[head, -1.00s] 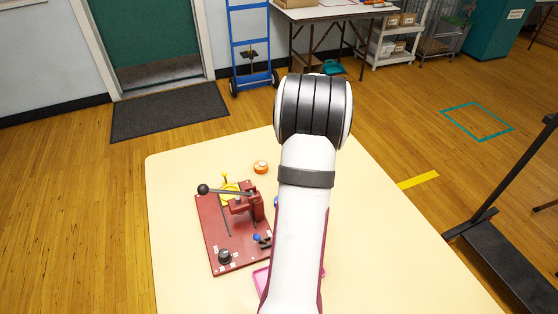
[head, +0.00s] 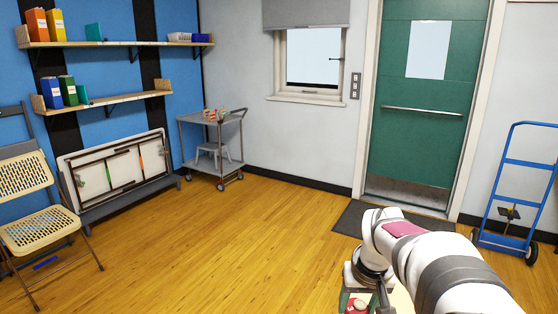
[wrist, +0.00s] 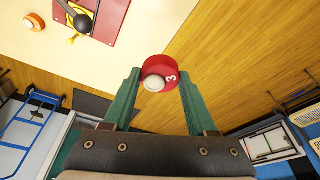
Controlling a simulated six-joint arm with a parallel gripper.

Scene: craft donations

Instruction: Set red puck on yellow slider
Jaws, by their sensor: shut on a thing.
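The red puck (wrist: 160,74), with a white round centre and a white 3 on its side, is between the tips of my green-fingered gripper (wrist: 161,82) in the wrist view. My gripper is shut on it and holds it out beyond the table's edge, over the floor as seen there. In the head view the puck (head: 357,304) shows in part at the bottom edge, near my gripper's fingers. The yellow slider (wrist: 72,40) shows only in part at the top left of the wrist view, on the red board (wrist: 117,18), apart from the puck.
A black ball-ended lever (wrist: 82,23) stands over the board near the slider. An orange roll (wrist: 35,21) lies on the cream table (wrist: 140,50). In the head view, a blue hand truck (head: 515,190) and a grey cart (head: 212,145) stand away on the floor.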

